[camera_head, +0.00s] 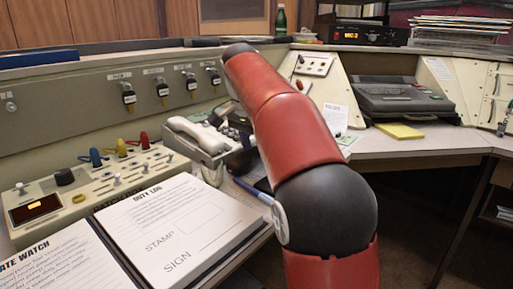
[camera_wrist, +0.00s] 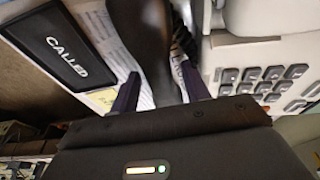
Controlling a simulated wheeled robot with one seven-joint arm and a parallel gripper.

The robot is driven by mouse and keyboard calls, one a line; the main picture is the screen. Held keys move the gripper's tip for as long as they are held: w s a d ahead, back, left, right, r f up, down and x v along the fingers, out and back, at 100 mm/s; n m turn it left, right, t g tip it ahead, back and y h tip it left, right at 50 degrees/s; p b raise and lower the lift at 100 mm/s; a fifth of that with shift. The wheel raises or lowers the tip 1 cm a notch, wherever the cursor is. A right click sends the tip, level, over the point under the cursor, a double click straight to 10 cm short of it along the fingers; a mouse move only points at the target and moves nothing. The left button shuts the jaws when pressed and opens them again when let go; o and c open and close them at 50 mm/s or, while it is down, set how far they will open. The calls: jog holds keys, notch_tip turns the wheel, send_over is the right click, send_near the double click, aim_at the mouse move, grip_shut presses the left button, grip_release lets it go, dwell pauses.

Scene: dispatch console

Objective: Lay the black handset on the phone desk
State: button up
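In the wrist view the black handset (camera_wrist: 152,45) runs down between the two dark fingers of my gripper (camera_wrist: 161,70), and its lower end goes out of sight behind the gripper body. The fingertips lie close on either side of it. Pale paper shows between the left finger and the handset, so I cannot tell whether both fingers touch it. In the head view my red arm hides the gripper and the black handset. I cannot single out the phone desk.
A grey keypad (camera_wrist: 262,85) is right of the handset; a "CALLED" plate (camera_wrist: 65,45) is left. In the head view, a white handset (camera_head: 195,133) sits left of my arm, near a duty log (camera_head: 180,225) and switch panel (camera_head: 100,185). A typewriter-like machine (camera_head: 400,97) stands right.

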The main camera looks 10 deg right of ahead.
aim_at(249, 152)
jog(key=p+v, duration=0.5)
jog(key=v, duration=0.7)
jog(key=shift+r, duration=0.15)
